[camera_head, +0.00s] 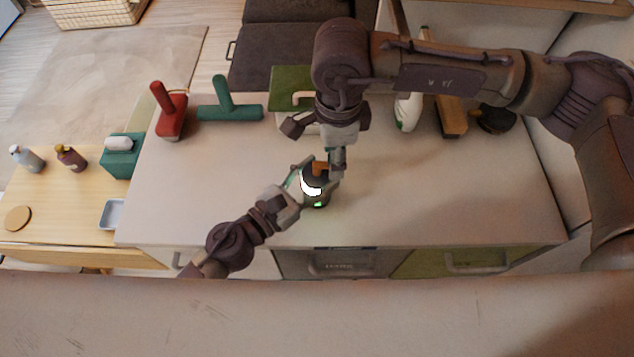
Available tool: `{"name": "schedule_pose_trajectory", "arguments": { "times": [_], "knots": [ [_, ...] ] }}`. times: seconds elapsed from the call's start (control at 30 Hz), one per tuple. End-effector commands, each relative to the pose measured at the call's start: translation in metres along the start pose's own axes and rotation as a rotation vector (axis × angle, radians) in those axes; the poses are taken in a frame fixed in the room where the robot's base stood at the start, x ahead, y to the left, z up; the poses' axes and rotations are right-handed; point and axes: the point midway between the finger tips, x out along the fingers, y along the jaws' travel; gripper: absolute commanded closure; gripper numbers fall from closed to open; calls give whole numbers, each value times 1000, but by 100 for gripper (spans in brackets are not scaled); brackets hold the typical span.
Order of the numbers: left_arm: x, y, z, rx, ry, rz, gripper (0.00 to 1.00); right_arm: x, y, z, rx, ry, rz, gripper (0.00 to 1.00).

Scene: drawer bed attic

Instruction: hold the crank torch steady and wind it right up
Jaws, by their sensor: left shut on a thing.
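The crank torch (317,199) is a small dark cylinder with a bright white patch and a green light low on its front. It stands on or just above the pale counter top, near the middle. An orange part (320,168), probably its crank handle, shows at its top. My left gripper (303,183) comes from the lower left and is shut on the torch's side. My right gripper (337,163) points down from above beside the orange part. Its fingertips overlap the torch in the picture, so I cannot tell whether they touch or grip the handle.
The counter (220,190) is clear around the torch. A red brush-like tool (168,118), a teal tool (230,112) and a green box (290,80) stand along its back. A white bottle (407,112), a wooden block (450,115) and a dark round item (496,119) stand back right.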

Motion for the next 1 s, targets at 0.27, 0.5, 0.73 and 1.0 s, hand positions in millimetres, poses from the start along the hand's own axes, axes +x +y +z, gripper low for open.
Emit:
{"name": "schedule_pose_trajectory", "arguments": {
  "times": [0.27,0.5,0.73,1.0],
  "knots": [
    [0,0,0,0,0,0,82,-10,-1,1,0,-2,-2,51],
    [0,0,0,0,1,0,82,-57,-1,1,0,-2,-6,51],
    [0,0,0,0,1,0,82,-101,-1,0,0,-1,-4,51],
    [0,0,0,0,1,0,82,-120,0,0,0,0,0,51]
  ]
}}
